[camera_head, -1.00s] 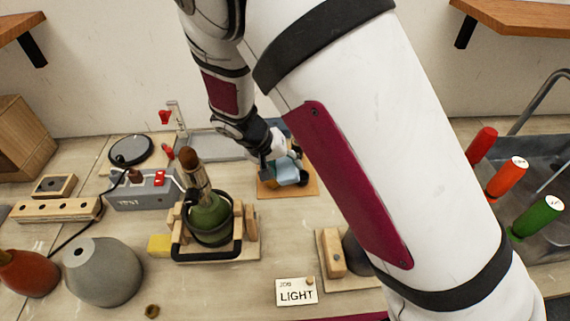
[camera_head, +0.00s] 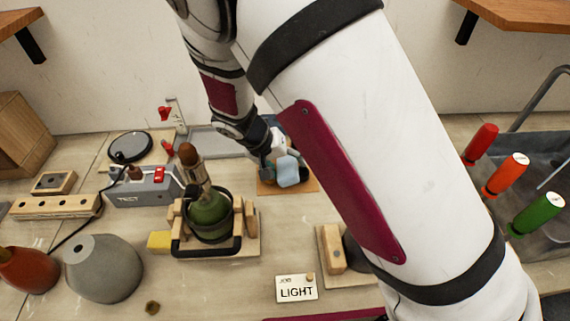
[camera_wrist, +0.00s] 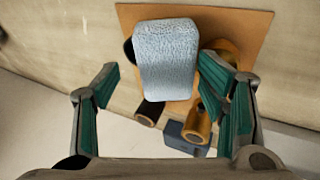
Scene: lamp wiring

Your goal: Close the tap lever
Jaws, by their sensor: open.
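A small red lever-like part (camera_head: 165,113) stands beside a pale upright post (camera_head: 177,115) at the back left of the bench; it looks like the tap lever. A second small red part (camera_head: 168,148) shows below it. My gripper (camera_wrist: 162,85) is open and empty, to the right of the post. In the wrist view its two green-padded fingers are spread, with a light blue block (camera_wrist: 166,60) beyond and between them. The block also shows in the head view (camera_head: 290,171). The tap does not show in the wrist view. My forearm covers much of the head view's middle.
A brown board (camera_wrist: 245,22) bears the blue block and brass and dark cylinders (camera_wrist: 198,125). A grey tray (camera_head: 215,146) lies behind. A green bottle-shaped lamp (camera_head: 210,215) in a wooden cradle stands in front, near a grey test box (camera_head: 140,190).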

